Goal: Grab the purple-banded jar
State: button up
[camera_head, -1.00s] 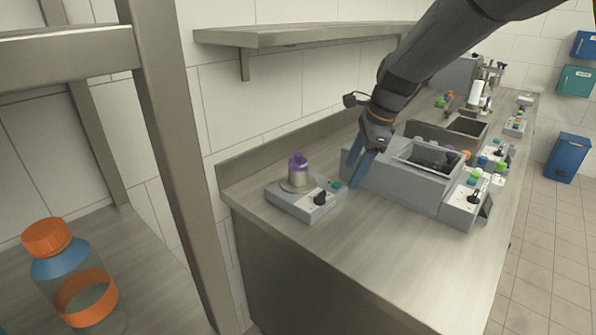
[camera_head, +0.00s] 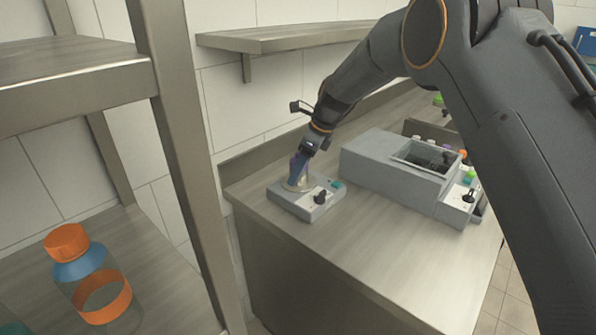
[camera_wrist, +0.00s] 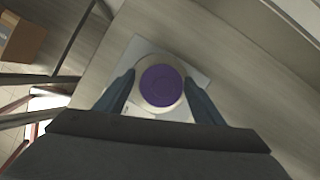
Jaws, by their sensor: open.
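The purple-banded jar (camera_wrist: 161,86) shows its purple top from above in the wrist view, on a pale round plate. In the head view the jar (camera_head: 294,178) stands on a small grey device (camera_head: 308,204) at the counter's left end, mostly hidden by my gripper. My gripper (camera_head: 299,170) is over the jar. In the wrist view my gripper (camera_wrist: 160,92) is open, with one blue finger on each side of the jar. I see a gap between the fingers and the purple top; contact lower down cannot be told.
A larger grey machine (camera_head: 392,172) with a window stands to the right on the counter. A metal wall shelf (camera_head: 300,37) hangs above. At left, a rack holds a bottle with orange cap and band (camera_head: 92,280). The counter's front (camera_head: 390,265) is clear.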

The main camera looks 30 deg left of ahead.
jog(key=shift+a+f, duration=0.15)
jog(key=shift+f, duration=0.15)
jog(key=shift+c, duration=0.3)
jog(key=c, duration=1.4)
jog(key=shift+c, duration=0.5)
jog(key=shift+r, duration=0.2)
